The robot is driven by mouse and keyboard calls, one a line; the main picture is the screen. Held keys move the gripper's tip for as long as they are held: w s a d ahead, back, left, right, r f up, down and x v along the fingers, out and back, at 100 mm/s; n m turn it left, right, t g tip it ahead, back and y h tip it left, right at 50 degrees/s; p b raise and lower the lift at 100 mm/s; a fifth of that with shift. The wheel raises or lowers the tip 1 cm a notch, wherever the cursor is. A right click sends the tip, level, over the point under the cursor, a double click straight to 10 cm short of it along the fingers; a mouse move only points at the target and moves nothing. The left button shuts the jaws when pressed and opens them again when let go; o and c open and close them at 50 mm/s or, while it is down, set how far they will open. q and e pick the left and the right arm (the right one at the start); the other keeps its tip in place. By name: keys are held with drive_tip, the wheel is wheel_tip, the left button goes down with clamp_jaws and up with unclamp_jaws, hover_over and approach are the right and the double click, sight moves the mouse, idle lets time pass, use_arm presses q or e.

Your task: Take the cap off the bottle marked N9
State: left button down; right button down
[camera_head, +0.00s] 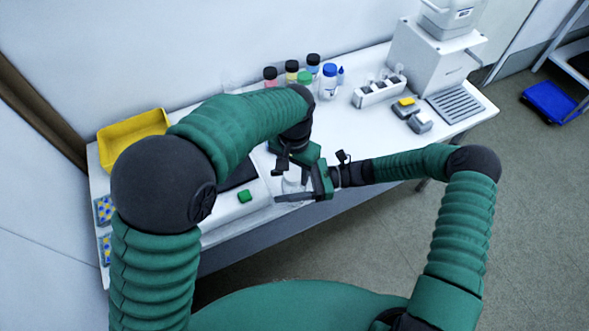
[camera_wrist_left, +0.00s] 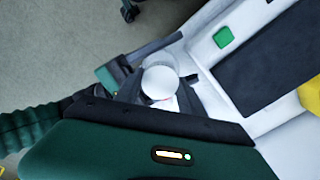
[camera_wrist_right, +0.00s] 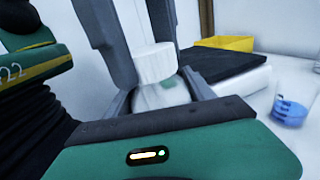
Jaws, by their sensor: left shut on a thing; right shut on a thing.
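A clear bottle (camera_wrist_right: 160,97) with a white cap (camera_wrist_right: 155,62) stands upright in the right wrist view. A small green patch shows on the bottle; I cannot read an N9 mark. My right gripper (camera_head: 290,195) comes in from the right and is shut on the bottle's body. My left gripper (camera_head: 288,176) reaches down from above and is shut on the white cap, which shows from above in the left wrist view (camera_wrist_left: 160,82). The cap sits at the bottle's top; I cannot tell whether it is loose. In the head view the grippers partly hide the bottle.
A white device with a dark top (camera_wrist_right: 225,68) and a green button (camera_head: 245,196) is beside the bottle. A yellow bin (camera_head: 131,138), capped bottles (camera_head: 329,82), a white rack (camera_head: 378,95) and a beaker of blue liquid (camera_wrist_right: 290,112) stand on the white table (camera_head: 345,122).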

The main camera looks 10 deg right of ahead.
use_arm(q)
drive_tip(key=shift+r, duration=0.1)
drive_tip(key=shift+r, duration=1)
